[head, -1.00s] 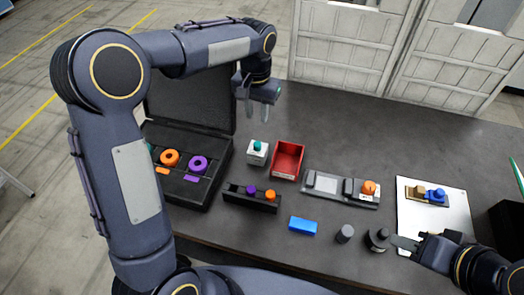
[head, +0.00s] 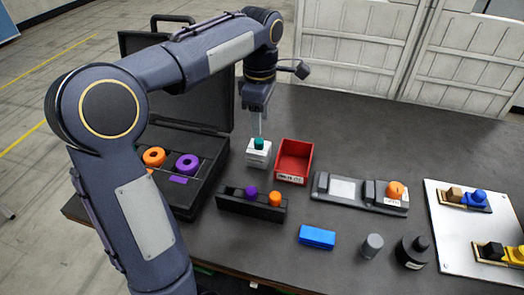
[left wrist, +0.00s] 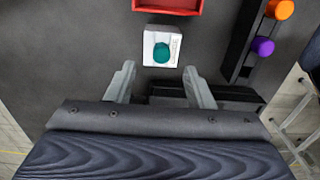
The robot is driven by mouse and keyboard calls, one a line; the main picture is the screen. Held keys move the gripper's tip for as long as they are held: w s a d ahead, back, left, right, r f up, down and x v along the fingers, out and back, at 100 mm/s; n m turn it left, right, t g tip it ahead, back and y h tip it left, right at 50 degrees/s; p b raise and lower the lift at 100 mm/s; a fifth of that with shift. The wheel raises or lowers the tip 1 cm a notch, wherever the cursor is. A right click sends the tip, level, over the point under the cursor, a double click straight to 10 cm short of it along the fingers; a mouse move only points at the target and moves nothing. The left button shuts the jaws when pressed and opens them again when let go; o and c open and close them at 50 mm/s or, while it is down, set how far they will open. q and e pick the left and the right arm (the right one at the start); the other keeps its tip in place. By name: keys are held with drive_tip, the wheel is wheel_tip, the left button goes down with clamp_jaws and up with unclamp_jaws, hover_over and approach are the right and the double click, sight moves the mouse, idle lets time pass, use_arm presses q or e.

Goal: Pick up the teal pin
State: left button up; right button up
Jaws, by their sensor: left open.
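The teal pin (head: 258,143) stands upright in a small white block (head: 258,159) on the dark table, left of the red bin. My left gripper (head: 260,128) points down just above and behind the pin in the head view. In the left wrist view, the pin (left wrist: 162,53) and its white block (left wrist: 149,36) lie ahead of the open fingers (left wrist: 160,84), roughly centred between them, with nothing held. Whether the fingers touch the pin is not clear from the head view, but the wrist view shows them apart from it. My right gripper is not in view.
A red bin (head: 308,146) stands right beside the white block. A black rack (head: 235,208) with purple and orange pins is in front. An open black case (head: 205,186) is on the left. A blue block (head: 317,237) lies nearer the front edge.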

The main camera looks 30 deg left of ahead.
sight(259, 140)
use_arm(q)
drive_tip(key=f, duration=0.5)
drive_tip(key=shift+s+a+f, duration=0.1)
drive_tip(key=shift+s+a, duration=0.05)
drive_tip(key=shift+s, duration=0.05)
drive_tip(key=shift+c, duration=0.5)
clamp_jaws()
